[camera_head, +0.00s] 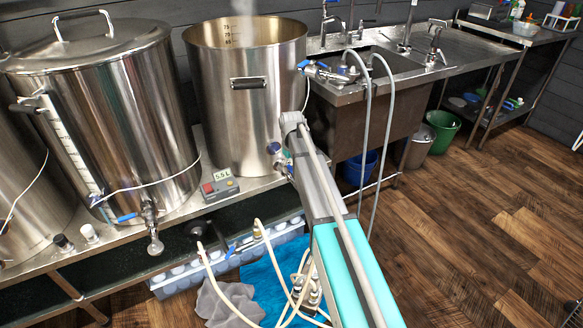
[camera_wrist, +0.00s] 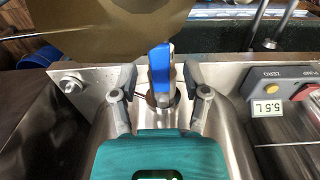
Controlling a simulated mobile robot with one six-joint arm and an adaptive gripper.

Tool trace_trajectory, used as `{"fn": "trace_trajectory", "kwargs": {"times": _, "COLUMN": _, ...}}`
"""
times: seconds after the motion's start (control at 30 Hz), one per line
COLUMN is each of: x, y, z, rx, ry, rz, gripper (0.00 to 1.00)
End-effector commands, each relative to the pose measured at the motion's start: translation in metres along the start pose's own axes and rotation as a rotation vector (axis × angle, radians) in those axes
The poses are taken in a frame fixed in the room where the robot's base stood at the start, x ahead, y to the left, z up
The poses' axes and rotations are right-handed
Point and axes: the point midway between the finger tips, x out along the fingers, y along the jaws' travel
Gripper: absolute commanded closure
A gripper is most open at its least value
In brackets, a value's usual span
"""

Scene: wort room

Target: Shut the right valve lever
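In the wrist view a blue valve lever (camera_wrist: 161,64) stands upright in the picture, between the two fingers of my gripper (camera_wrist: 160,76). The fingers are apart, one on each side of the lever, with narrow gaps that look free of contact. In the head view my arm reaches to the lower right side of the right steel pot (camera_head: 245,110), where blue valve parts (camera_head: 274,148) show beside it. My gripper is hard to make out there. The left pot (camera_head: 125,110) has a valve with a blue lever (camera_head: 127,217) at its base.
A control box with a 5.5 L display (camera_head: 221,186) sits left of my arm; the wrist view shows it at right (camera_wrist: 290,95). A sink (camera_head: 385,65) with grey hoses (camera_head: 368,110) stands right of the pot. Pale hoses (camera_head: 262,240) hang below.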

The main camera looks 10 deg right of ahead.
Motion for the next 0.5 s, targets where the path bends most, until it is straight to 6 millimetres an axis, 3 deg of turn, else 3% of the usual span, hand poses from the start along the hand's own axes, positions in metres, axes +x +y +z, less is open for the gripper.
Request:
{"fn": "trace_trajectory", "kwargs": {"times": 0.07, "x": 0.0000, "y": -0.0002, "z": -0.0001, "rx": 0.000, "ry": 0.000, "rz": 0.000, "gripper": 0.55}}
{"fn": "trace_trajectory", "kwargs": {"times": 0.3, "x": 0.0000, "y": -0.0004, "z": -0.0001, "rx": -0.001, "ry": 0.000, "rz": 0.000, "gripper": 0.99}}
{"fn": "trace_trajectory", "kwargs": {"times": 0.5, "x": 0.0000, "y": -0.0005, "z": -0.0002, "rx": -0.001, "ry": 0.000, "rz": 0.000, "gripper": 1.00}}
